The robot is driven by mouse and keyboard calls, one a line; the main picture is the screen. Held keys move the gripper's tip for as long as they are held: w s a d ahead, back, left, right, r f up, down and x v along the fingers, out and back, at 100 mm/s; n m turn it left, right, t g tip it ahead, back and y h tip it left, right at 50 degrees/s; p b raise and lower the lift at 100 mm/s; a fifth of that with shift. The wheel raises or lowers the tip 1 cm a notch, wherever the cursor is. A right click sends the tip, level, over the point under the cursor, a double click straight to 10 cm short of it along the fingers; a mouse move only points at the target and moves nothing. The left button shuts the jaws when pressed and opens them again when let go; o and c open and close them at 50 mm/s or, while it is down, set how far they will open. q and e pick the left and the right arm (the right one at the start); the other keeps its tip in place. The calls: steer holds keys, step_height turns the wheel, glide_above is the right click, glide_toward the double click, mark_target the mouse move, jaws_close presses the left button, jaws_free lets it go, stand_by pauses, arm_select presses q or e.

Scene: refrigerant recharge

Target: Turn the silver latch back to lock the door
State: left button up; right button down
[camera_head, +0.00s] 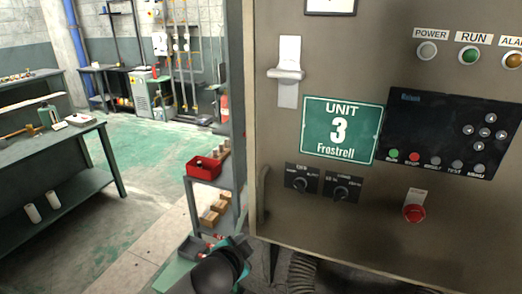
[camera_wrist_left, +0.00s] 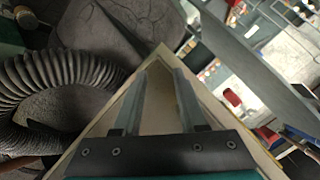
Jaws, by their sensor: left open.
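The silver latch (camera_head: 287,73) is on the upper left of the grey-brown cabinet door (camera_head: 385,235) in the head view. Its handle lies crosswise over an upright pale plate. Nothing touches it. In the left wrist view, my left gripper (camera_wrist_left: 167,68) is open, with two grey fingers apart and nothing between them. A beige panel edge lies behind the fingers, and the latch cannot be made out there. In the head view, only a black and teal part of my left arm shows at the bottom, well below the latch; the fingers are hidden. My right gripper is not in view.
The door carries a green Unit 3 sign (camera_head: 341,130), a black control panel (camera_head: 440,135), two knobs and a red button (camera_head: 414,213). A shelf cart with a red bin (camera_head: 204,168) stands left of the cabinet. A ribbed hose (camera_wrist_left: 50,80) shows in the left wrist view. Floor further left is clear.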

arm_select(q)
steer(key=d+r+m+t+h+p, duration=0.1)
steer(key=d+r+m+t+p, duration=0.1)
steer(key=r, duration=1)
steer(key=d+r+m+t+h+p, duration=0.1)
steer(key=d+r+m+t+p, duration=0.15)
steer(key=r, duration=0.85)
steer(key=m+t+h+p, duration=0.2)
steer(key=m, duration=0.4)
glide_toward(283, 76)
steer(key=b+x, duration=0.1)
steer(key=x, duration=0.6)
steer(key=shift+w+d+r, duration=0.1)
steer(key=shift+w+d, duration=0.1)
steer(key=shift+w, duration=0.25)
steer(key=shift+c, duration=0.3)
jaws_close()
